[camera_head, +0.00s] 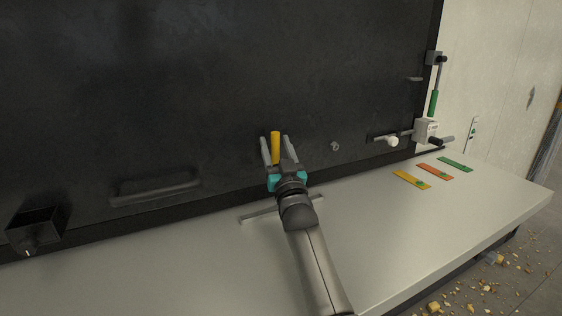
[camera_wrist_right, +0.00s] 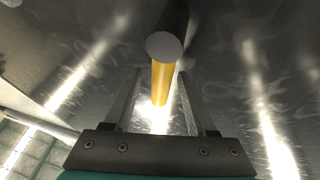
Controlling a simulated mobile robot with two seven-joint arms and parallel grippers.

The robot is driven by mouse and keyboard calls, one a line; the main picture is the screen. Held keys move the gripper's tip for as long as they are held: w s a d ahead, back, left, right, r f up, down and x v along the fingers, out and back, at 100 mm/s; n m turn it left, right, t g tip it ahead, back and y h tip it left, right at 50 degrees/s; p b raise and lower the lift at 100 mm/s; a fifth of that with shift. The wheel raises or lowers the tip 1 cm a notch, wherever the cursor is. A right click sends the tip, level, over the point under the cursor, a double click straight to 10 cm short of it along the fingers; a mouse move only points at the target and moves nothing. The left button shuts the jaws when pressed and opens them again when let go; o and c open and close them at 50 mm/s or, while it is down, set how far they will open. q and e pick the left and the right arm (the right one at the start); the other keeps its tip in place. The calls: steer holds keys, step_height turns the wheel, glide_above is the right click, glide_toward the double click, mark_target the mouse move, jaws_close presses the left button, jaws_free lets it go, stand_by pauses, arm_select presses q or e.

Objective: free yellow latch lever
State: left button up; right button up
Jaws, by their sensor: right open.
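The yellow lever (camera_head: 275,148) stands roughly upright in front of the dark panel in the head view. My right gripper (camera_head: 275,139) is open, with one finger on each side of the lever. In the right wrist view the lever (camera_wrist_right: 161,85) shows as a yellow bar with a round grey end, between the two fingers of the same gripper (camera_wrist_right: 159,76). Gaps show on both sides there, and I see no clear contact. The lever's mount is not clearly visible. My left gripper is not in view.
A green-handled lever (camera_head: 433,103), a white block (camera_head: 427,129) and a white knob (camera_head: 391,141) sit at the panel's right. Yellow (camera_head: 411,179), orange (camera_head: 434,172) and green (camera_head: 455,164) plates lie on the pale ledge (camera_head: 400,220). A black box (camera_head: 37,229) is at left.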

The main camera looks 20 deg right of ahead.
steer(key=b+v, duration=0.2)
steer(key=v, duration=1.3)
steer(key=shift+f, duration=0.1)
